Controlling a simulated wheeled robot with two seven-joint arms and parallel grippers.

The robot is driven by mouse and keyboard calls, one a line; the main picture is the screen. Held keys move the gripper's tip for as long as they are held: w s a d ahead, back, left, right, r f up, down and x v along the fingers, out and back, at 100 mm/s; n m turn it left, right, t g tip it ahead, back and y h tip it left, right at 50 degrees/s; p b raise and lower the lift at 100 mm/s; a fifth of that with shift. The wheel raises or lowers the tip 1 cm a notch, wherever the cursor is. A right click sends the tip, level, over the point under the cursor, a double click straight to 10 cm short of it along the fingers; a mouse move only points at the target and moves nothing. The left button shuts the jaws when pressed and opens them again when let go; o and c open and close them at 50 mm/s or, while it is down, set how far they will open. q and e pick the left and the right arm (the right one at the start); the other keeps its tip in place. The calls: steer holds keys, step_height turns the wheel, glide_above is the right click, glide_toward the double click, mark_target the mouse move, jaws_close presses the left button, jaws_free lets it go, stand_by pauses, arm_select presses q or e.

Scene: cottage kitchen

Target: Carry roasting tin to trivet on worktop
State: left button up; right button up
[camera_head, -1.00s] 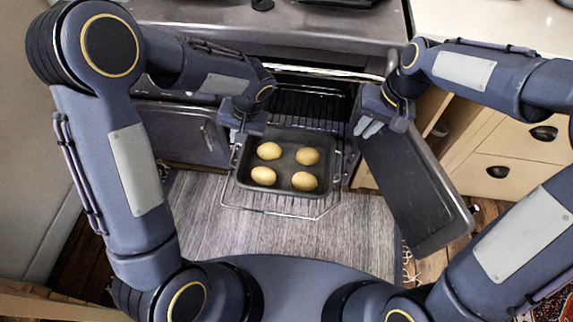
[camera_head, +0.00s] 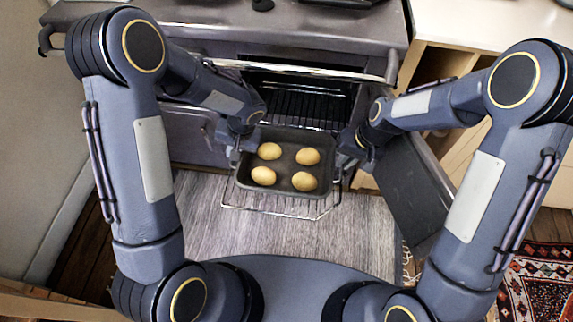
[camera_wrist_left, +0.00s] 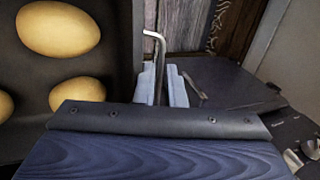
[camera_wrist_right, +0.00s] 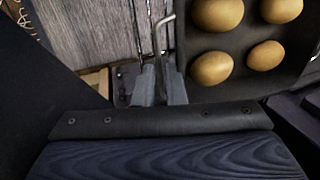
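The dark roasting tin (camera_head: 283,183) holds several pale round potatoes (camera_head: 305,181) and sits level on a pulled-out wire rack (camera_head: 272,211) in front of the open oven. My left gripper (camera_head: 238,150) is at the tin's left handle. In the left wrist view its fingers (camera_wrist_left: 162,85) close in on both sides of the thin metal handle (camera_wrist_left: 155,45). My right gripper (camera_head: 343,155) is at the right handle. In the right wrist view its fingers (camera_wrist_right: 160,85) also flank the handle (camera_wrist_right: 161,35) closely. No trivet can be made out.
The open oven door (camera_head: 412,190) hangs to the right, close to my right forearm. The oven cavity (camera_head: 300,97) is behind the tin, below the chrome rail (camera_head: 300,70). A pale worktop (camera_head: 490,25) lies at the upper right, above cream drawers. Grey floor (camera_head: 285,238) shows below the rack.

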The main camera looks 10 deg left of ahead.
arm_select(q)
steer(key=shift+c, duration=0.2)
arm_select(e)
steer(key=shift+f, duration=0.1)
steer(key=shift+c, duration=0.2)
arm_select(q)
jaws_close()
arm_select(e)
jaws_close()
arm_select(q)
steer(key=shift+r, duration=0.15)
arm_select(e)
steer(key=shift+r, duration=0.2)
stand_by(0.6)
